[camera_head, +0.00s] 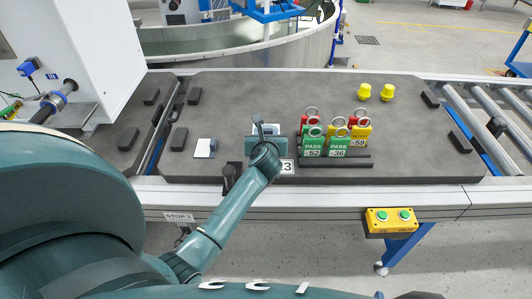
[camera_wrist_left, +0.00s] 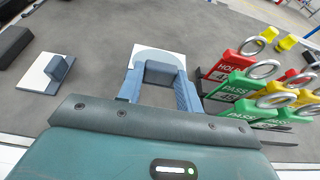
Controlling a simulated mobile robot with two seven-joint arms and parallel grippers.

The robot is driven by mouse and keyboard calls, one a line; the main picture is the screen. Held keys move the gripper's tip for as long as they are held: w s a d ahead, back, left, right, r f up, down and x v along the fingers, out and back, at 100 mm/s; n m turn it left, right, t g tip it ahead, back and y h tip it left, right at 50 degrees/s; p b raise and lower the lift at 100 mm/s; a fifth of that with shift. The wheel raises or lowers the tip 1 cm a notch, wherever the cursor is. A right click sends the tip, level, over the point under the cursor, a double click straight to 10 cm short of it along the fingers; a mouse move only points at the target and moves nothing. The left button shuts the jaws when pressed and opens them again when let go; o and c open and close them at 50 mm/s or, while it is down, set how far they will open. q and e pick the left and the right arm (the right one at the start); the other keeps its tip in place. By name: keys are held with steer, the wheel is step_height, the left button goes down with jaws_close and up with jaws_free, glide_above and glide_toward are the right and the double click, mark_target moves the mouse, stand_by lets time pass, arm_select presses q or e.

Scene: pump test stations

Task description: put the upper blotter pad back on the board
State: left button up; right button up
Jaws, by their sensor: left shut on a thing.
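My left gripper (camera_head: 263,132) is low over the dark grey board-like tray top, left of the tags. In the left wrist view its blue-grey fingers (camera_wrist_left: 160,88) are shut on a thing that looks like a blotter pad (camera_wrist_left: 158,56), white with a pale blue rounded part. The fingers hide much of it, and I cannot tell whether it touches the surface. A second white pad (camera_head: 205,147) with a blue-grey upright grip lies to the left; it also shows in the left wrist view (camera_wrist_left: 45,78). My right gripper is not in view.
Several red, yellow and green tags with metal rings (camera_head: 338,136) stand close to the right of my left gripper. Two yellow knobs (camera_head: 375,92) stand behind them. Dark blocks (camera_head: 179,139) sit near the tray's edges. The tray's back middle is clear.

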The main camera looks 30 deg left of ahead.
arm_select(q)
step_height(320, 180, down, 4)
steer(key=shift+r+b, duration=0.2)
steer(key=shift+b, duration=0.3)
step_height(320, 180, down, 3)
steer(key=shift+f+b, duration=0.15)
steer(key=shift+b, duration=0.55)
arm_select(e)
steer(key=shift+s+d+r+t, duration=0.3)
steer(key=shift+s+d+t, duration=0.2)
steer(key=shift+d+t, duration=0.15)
arm_select(q)
steer(key=shift+f, duration=0.1)
steer(key=shift+f, duration=0.15)
steer(key=o, duration=1)
steer(key=shift+o, duration=0.2)
